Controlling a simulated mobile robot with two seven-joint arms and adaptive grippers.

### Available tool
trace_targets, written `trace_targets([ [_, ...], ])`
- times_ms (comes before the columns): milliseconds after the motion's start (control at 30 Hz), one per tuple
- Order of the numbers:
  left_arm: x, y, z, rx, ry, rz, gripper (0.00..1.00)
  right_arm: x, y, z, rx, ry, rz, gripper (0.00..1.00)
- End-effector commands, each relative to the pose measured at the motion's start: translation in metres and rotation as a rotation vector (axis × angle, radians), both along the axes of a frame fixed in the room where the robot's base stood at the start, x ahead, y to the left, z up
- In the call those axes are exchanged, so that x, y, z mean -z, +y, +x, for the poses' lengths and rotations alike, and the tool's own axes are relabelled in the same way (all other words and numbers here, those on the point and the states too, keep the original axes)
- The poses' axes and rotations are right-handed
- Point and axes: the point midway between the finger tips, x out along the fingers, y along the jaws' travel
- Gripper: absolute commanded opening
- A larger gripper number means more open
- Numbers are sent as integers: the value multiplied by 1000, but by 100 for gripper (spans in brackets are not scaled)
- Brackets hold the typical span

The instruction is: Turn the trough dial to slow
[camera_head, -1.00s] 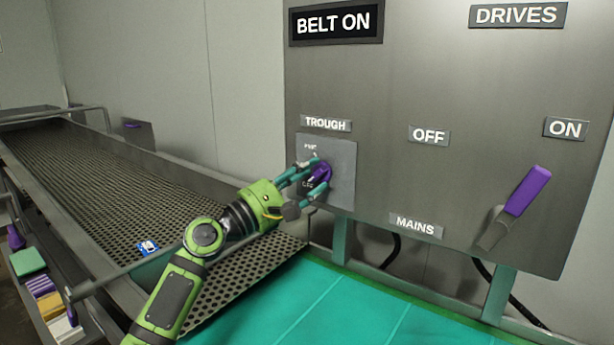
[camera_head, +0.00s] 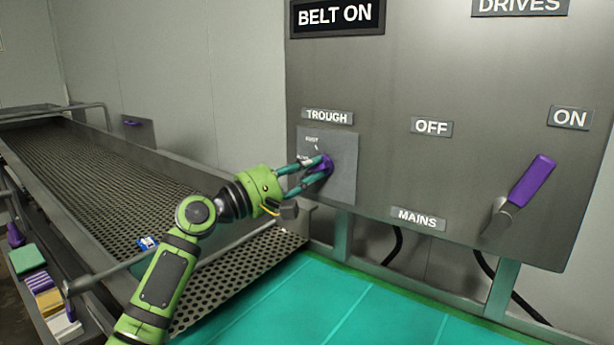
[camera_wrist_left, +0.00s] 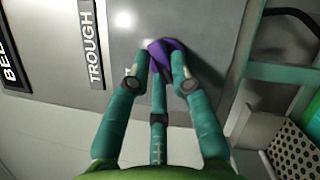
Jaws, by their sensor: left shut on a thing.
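The purple trough dial (camera_head: 324,166) sits on a grey plate (camera_head: 343,180) under the TROUGH label (camera_head: 327,117) on the control panel. My left gripper (camera_head: 318,170) is shut on the dial, its teal fingers around the knob. In the left wrist view the dial (camera_wrist_left: 166,46) shows between the fingertips (camera_wrist_left: 162,68). Small markings above and left of the dial are partly covered by the fingers. I cannot read which mark the dial points to. My right gripper is not in view.
A purple MAINS lever (camera_head: 532,182) is on the right of the panel, near the ON label (camera_head: 569,117). A perforated belt (camera_head: 90,170) runs at the left. A teal surface (camera_head: 330,310) lies below the panel. A side tray (camera_head: 50,300) holds coloured items.

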Motion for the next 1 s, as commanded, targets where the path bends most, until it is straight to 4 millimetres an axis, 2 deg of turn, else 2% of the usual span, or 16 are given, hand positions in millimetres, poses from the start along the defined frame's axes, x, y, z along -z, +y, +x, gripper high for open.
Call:
trace_targets([
  [167,-4,0,0,-1,-97,129,0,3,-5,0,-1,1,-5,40],
  [500,-8,-1,0,-1,-254,344,0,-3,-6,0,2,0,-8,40],
  [1000,-8,-1,-1,-2,-351,478,0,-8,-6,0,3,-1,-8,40],
])
